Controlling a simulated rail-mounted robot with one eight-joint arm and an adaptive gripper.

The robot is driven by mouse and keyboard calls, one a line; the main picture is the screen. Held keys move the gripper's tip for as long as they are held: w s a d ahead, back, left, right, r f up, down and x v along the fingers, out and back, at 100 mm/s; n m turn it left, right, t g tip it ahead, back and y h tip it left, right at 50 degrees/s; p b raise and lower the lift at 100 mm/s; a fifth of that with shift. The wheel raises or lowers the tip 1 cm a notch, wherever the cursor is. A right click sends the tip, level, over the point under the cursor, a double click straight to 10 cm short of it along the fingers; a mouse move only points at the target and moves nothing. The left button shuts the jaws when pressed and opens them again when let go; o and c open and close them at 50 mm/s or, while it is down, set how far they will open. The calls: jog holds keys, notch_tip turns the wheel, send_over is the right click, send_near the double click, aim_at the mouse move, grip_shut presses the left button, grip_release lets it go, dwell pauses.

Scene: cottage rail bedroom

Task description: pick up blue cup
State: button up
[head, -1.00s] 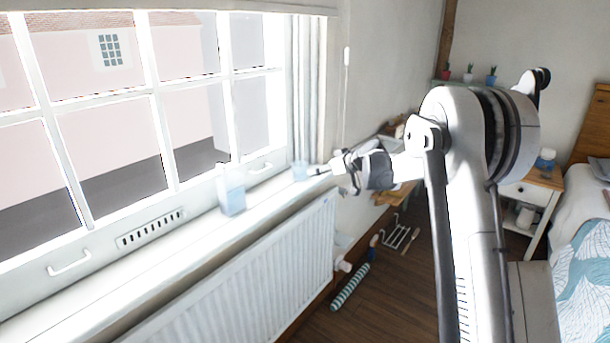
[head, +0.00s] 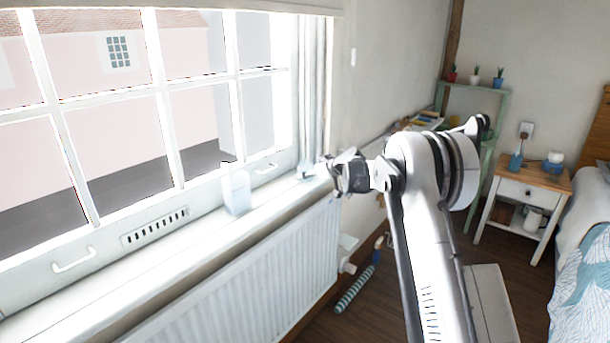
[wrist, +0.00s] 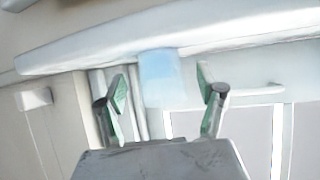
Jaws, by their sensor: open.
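The blue cup (wrist: 160,78) is pale and washed out in the wrist view, where it appears between the two spread fingers of my gripper (wrist: 162,84). The fingers stand apart on either side of it, and I see no contact. How deep the cup sits between them I cannot tell. In the head view my gripper (head: 314,170) is at the far end of the white windowsill (head: 180,247). The cup there is mostly lost in glare and behind the gripper.
A pale blue container (head: 236,193) stands on the sill, nearer than my gripper. The window (head: 165,130) is on the left and a white radiator (head: 250,262) is below the sill. A nightstand (head: 524,193) and a bed (head: 585,250) are at the right.

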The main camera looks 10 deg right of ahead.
aim_at(303, 166)
jog(key=x, duration=0.3)
jog(key=shift+w+a, duration=0.1)
jog(key=shift+w, duration=0.05)
jog(key=shift+r, duration=0.1)
jog(key=shift+c, duration=0.3)
jog(key=c, duration=1.3)
jog(key=shift+o, duration=0.2)
